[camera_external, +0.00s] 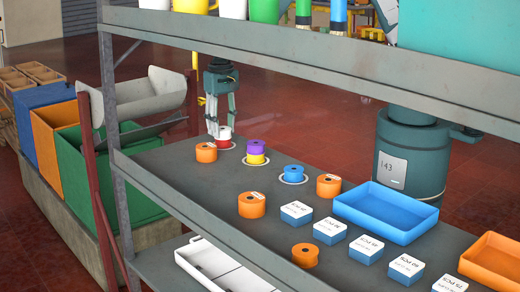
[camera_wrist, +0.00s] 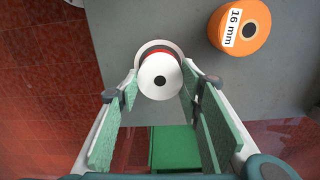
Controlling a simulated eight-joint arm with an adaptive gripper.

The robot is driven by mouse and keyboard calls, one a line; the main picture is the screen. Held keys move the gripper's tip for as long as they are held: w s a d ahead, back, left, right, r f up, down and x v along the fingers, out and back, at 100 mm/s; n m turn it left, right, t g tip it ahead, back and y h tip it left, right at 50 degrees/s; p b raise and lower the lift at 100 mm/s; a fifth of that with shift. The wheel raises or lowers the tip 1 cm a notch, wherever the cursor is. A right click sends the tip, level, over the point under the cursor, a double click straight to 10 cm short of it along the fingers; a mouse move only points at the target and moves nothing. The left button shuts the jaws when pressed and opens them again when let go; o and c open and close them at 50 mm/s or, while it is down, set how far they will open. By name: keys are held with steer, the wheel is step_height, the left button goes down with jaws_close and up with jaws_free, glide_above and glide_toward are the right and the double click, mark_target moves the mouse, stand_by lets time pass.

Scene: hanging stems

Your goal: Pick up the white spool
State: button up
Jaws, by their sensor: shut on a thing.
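The white spool (camera_external: 224,131) is directly above a red spool (camera_external: 223,142) at the back left of the grey shelf. My gripper (camera_external: 221,125) reaches down from behind the shelf, fingers around the white spool. In the wrist view the white spool (camera_wrist: 152,83) sits between the tips of my gripper (camera_wrist: 161,84), which is shut on it. A rim of the red spool (camera_wrist: 151,55) shows behind it, over a white disc. I cannot tell whether the white spool touches the red one.
An orange spool (camera_external: 206,152) stands close beside; it also shows in the wrist view (camera_wrist: 240,27). A purple spool (camera_external: 257,146) on a yellow one and a blue stack (camera_external: 293,173) stand to the right. A blue tray (camera_external: 388,205) and several boxes lie farther right. An upper shelf (camera_external: 300,52) crosses in front.

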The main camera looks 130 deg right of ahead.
mark_target(222, 129)
steer(key=shift+r, duration=0.15)
step_height(222, 129, up, 10)
stand_by(0.9)
